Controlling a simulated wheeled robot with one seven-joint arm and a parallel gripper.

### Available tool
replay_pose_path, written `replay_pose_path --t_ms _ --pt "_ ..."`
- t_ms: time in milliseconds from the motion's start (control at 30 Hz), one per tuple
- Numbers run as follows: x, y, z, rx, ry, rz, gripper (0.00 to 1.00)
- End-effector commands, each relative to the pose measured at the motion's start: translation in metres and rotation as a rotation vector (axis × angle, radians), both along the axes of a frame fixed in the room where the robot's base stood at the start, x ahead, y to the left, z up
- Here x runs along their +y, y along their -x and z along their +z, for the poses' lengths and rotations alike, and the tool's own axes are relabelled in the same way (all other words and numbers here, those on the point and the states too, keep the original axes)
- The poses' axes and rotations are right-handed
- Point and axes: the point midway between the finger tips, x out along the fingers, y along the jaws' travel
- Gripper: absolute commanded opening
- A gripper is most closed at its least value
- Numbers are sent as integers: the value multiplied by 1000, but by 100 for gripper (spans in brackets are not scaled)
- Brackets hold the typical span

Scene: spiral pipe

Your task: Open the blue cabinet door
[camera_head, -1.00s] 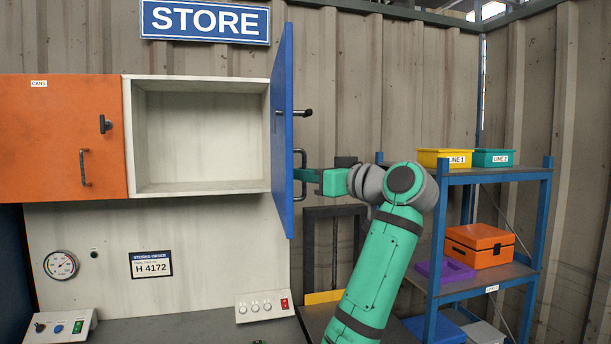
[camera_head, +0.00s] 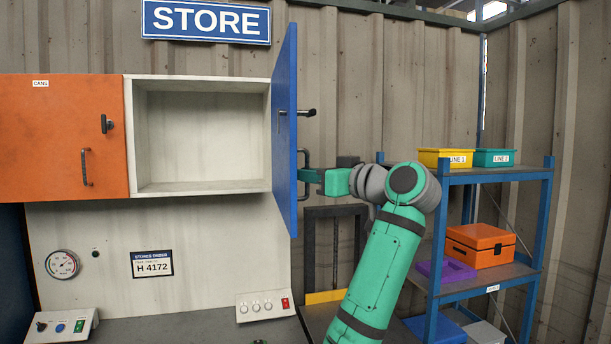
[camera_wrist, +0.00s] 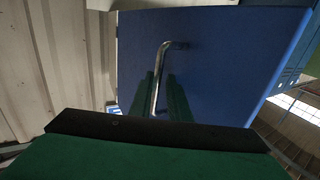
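The blue cabinet door (camera_head: 285,130) stands swung wide open at the right side of the white cabinet (camera_head: 200,189), seen nearly edge-on in the head view. The empty inside of the cabinet shows. A dark latch handle (camera_head: 306,112) sits higher on the door. My gripper (camera_head: 306,174) is at the door's lower bar handle (camera_head: 304,155), on the outer face. In the wrist view, the blue door (camera_wrist: 225,60) fills the middle. The metal bar handle (camera_wrist: 160,65) runs between my two green fingers (camera_wrist: 163,98), which are close together around it.
An orange door (camera_head: 50,135) labelled CANS is shut at the left. A blue shelf rack (camera_head: 546,215) with yellow and teal bins and an orange box stands right of my arm. A control box (camera_head: 262,305) sits on the counter below.

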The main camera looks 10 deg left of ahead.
Motion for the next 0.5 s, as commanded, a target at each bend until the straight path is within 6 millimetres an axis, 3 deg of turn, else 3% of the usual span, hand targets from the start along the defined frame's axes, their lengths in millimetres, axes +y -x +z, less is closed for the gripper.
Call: replay_pose_path --t_ms 167,500 --pt "-15 11 0 -2 -1 -1 16" --pt "-70 46 0 0 0 -9 16"
